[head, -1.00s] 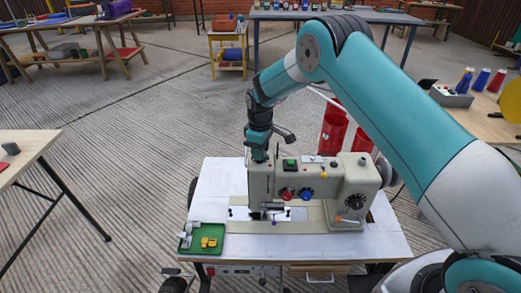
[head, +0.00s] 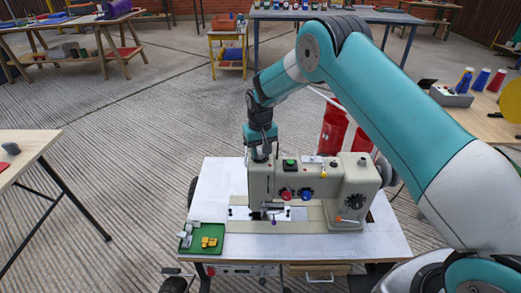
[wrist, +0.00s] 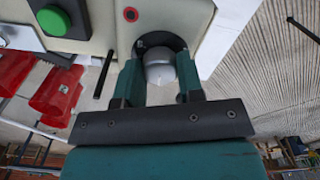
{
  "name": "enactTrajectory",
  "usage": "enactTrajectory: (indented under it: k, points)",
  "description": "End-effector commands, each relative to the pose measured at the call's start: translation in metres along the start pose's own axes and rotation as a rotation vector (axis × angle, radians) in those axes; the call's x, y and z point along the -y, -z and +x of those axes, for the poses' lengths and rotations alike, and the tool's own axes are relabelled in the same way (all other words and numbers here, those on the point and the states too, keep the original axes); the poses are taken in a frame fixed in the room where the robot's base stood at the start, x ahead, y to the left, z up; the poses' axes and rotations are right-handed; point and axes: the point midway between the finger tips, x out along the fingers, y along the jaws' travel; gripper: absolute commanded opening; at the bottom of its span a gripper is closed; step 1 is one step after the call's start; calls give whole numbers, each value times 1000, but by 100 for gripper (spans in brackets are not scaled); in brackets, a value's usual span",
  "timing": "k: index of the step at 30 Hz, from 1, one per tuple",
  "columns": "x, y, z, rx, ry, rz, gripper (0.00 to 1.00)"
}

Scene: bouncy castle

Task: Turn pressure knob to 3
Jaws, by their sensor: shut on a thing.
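A cream sewing machine (head: 330,185) stands on a white-topped table. In the wrist view my gripper (wrist: 160,78) is shut on a pale grey rounded knob (wrist: 158,62) on top of the machine, with one finger on each side of it. The knob sits in a dark round recess. In the head view my gripper (head: 261,153) points down at the top of the machine's left end and hides the knob. No scale numbers or pointer can be read around the knob.
A green button (wrist: 54,20) sits on the machine's top beside the knob. A red knob (head: 286,194) and a blue knob (head: 306,194) are on its front. A green tray (head: 202,240) with small parts lies at the table's front left. Red bins (head: 333,130) stand behind.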

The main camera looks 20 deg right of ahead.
Motion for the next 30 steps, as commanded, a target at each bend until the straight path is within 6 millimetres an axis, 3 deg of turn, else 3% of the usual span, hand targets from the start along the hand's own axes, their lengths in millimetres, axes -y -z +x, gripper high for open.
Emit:
enactTrajectory:
  k: [9,24,25,27,30]
  points:
    - [0,1,-1,-2,0,101,11]
    - [0,1,-1,-3,0,116,11]
    - [0,1,-1,-3,0,116,42]
    - [0,1,-1,-2,0,116,58]
    - [0,0,-1,-2,0,116,60]
